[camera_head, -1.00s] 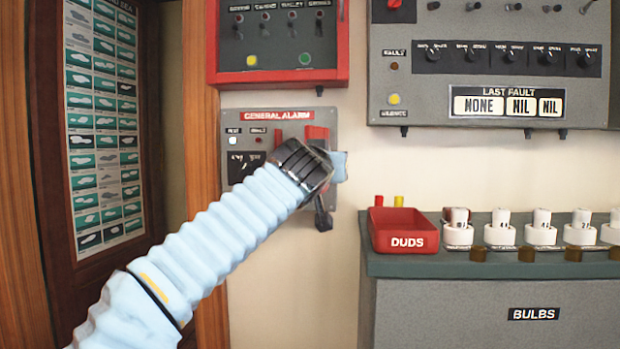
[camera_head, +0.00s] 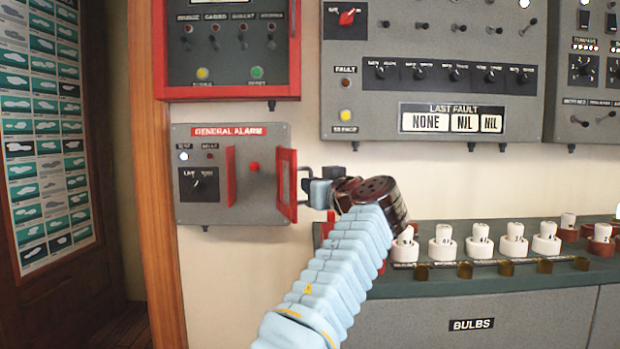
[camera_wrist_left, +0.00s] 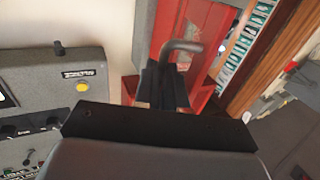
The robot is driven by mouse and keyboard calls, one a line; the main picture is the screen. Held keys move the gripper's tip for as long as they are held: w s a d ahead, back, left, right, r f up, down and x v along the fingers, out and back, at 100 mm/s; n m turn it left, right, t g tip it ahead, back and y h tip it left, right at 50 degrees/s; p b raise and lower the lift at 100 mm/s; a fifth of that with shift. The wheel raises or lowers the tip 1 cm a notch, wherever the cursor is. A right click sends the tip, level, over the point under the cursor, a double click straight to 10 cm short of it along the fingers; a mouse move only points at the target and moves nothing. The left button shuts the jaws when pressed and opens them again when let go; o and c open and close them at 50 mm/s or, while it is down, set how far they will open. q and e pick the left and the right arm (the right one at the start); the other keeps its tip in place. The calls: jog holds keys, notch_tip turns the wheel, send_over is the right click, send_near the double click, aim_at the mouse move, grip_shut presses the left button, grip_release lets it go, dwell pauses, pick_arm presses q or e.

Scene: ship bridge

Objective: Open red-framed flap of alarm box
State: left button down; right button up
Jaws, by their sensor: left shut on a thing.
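The grey alarm box (camera_head: 262,203), labelled GENERAL ALARM, is on the wall at centre left in the head view. Its red-framed flap (camera_head: 287,185) stands swung out from the box front at the right side. A red button (camera_head: 254,166) shows in the opening, beside a red upright piece (camera_head: 231,177). My left gripper (camera_head: 308,186) is just right of the flap, shut on its dark handle (camera_head: 304,172). In the left wrist view the gripper fingers (camera_wrist_left: 163,85) close around the bent handle (camera_wrist_left: 184,46), in front of the red flap (camera_wrist_left: 196,38). My right gripper is out of view.
A red-framed panel (camera_head: 228,93) hangs just above the box. A large grey fault panel (camera_head: 425,120) is at upper right. A grey bulb cabinet (camera_head: 520,285) with several white bulbs stands below right. My arm partly hides a red tray there.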

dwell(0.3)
pick_arm(q)
jog(key=c, duration=1.2)
grip_release()
jog(key=shift+w, duration=0.1)
jog(key=b+v, duration=0.4)
jog(key=v, duration=0.9)
jog(key=shift+s+d+b, duration=0.2)
jog(key=shift+s+b, duration=0.1)
jog(key=shift+f, duration=0.15)
